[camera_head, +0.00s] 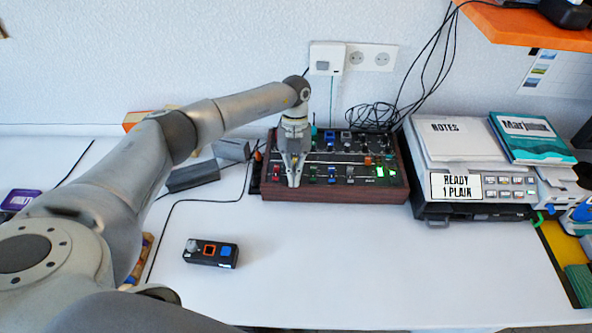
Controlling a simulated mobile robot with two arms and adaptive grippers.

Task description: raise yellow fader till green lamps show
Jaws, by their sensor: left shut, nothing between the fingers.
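The fader panel (340,187) is a dark box with wooden sides at the back of the table. It carries several small coloured caps, among them red, green and blue ones. I cannot make out a yellow fader; the gripper covers part of the panel's left half. Bright green lamps (381,171) glow at the panel's right side. My left gripper (294,184) is shut and empty, pointing down at the left half of the panel. Whether its tips touch a cap I cannot tell. My right gripper is not in view.
A grey machine (470,213) with a sign reading "READY 1 PLAIN" stands right of the panel. A small black box with buttons (227,253) lies in front on the white table. Black cables run behind and left of the panel. The front middle of the table is clear.

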